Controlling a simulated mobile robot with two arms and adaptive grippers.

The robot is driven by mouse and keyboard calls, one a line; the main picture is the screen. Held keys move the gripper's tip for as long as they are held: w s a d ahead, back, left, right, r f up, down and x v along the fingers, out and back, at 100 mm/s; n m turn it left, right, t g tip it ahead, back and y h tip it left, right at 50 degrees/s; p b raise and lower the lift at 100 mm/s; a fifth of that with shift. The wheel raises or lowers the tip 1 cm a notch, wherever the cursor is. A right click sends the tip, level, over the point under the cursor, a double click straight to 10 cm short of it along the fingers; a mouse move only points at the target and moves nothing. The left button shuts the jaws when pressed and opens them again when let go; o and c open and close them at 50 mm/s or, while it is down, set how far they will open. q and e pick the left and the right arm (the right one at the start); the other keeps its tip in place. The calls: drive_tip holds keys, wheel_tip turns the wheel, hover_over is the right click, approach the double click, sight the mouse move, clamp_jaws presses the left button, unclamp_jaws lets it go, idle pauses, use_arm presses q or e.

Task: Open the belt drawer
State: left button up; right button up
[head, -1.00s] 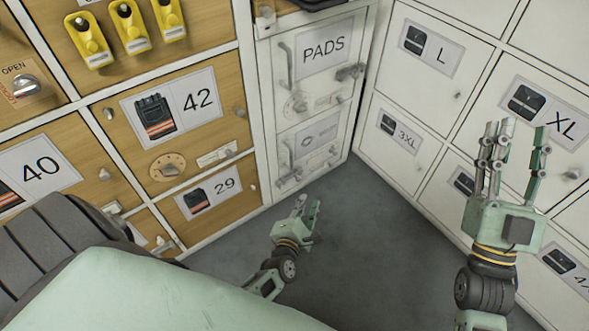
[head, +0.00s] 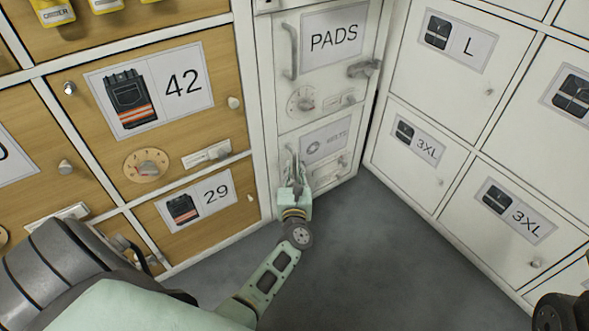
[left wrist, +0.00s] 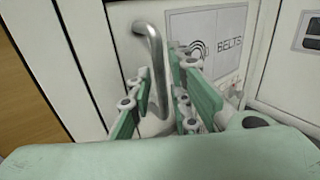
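The belt drawer (head: 350,165) is the lower white front in the narrow cabinet, under the PADS front. It looks closed. Its label (head: 325,143) shows a coiled belt and reads BELTS in the left wrist view (left wrist: 230,48). A vertical grey bar handle (left wrist: 151,50) is on the left side of the drawer. My left gripper (head: 294,183) is at this handle. In the left wrist view its fingers (left wrist: 163,100) are apart, with the handle between them; contact is unclear. They hide the lower part of the handle. My right gripper is out of view.
The PADS front (head: 335,75) above has a similar handle, a dial and a latch. Wooden lockers (head: 150,100) with knobs stand to the left, white lockers (head: 440,50) to the right. The grey floor (head: 370,250) in front is clear.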

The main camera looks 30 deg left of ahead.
use_arm(q)
drive_tip(key=shift+x, duration=0.8)
clamp_jaws()
